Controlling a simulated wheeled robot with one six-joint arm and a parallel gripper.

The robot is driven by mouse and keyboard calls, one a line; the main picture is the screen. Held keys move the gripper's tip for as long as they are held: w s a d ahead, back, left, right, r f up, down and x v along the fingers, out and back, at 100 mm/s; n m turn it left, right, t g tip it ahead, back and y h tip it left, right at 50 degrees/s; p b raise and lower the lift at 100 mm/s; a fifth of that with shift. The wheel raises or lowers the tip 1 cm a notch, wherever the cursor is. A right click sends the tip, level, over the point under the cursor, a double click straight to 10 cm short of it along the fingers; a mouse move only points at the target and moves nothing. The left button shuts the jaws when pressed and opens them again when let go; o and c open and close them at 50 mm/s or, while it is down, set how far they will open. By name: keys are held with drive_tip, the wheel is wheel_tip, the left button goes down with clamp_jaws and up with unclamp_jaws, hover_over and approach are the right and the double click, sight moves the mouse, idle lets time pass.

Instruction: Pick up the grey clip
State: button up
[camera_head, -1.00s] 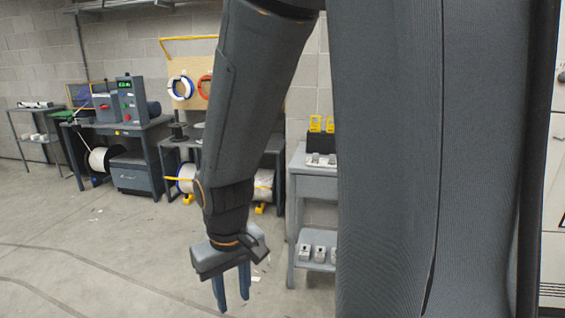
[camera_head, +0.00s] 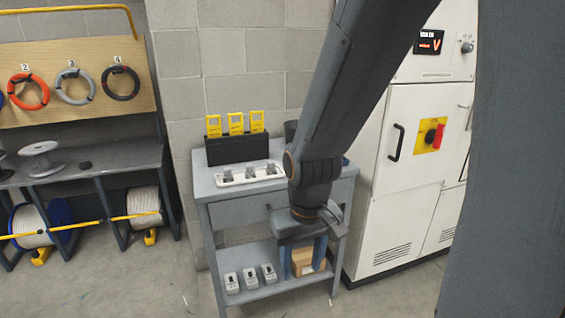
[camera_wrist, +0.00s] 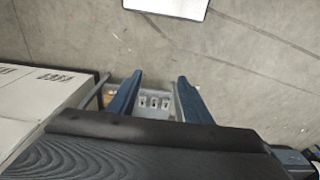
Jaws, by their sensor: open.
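Three small grey pieces that look like clips, at the left (camera_head: 228,175), middle (camera_head: 250,171) and right (camera_head: 271,168), sit in a white tray (camera_head: 238,182) on the top of a grey cart (camera_head: 207,187). I cannot tell which of them is the grey clip. My gripper (camera_head: 303,268) hangs in front of the cart, pointing down, to the right of the tray and lower than it. It is open and empty, apart from the clips. Its two blue fingers also show in the wrist view (camera_wrist: 160,80), where the clips cannot be made out.
A black rack with yellow devices (camera_head: 236,125) stands behind the tray. Several pale devices (camera_head: 250,278) and a cardboard box (camera_head: 305,263) are on the lower shelf. A white cabinet (camera_head: 400,210) stands close on the right. A workbench with spools (camera_head: 85,160) is left; floor shows between.

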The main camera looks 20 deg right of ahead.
drive_tip(key=w+f+t+b, duration=0.2)
drive_tip(key=w+f+t, duration=0.2)
drive_tip(key=w, duration=1)
drive_tip(key=t+b, duration=0.7)
drive_tip(key=t, duration=0.6)
approach(250, 168)
drive_tip(key=w, duration=0.4)
drive_tip(key=shift+w+d+f+p, duration=0.15)
drive_tip(key=shift+w+p, duration=0.65)
drive_tip(key=shift+w, duration=1.9)
drive_tip(key=c, duration=1.1)
drive_tip(key=shift+c, duration=0.2)
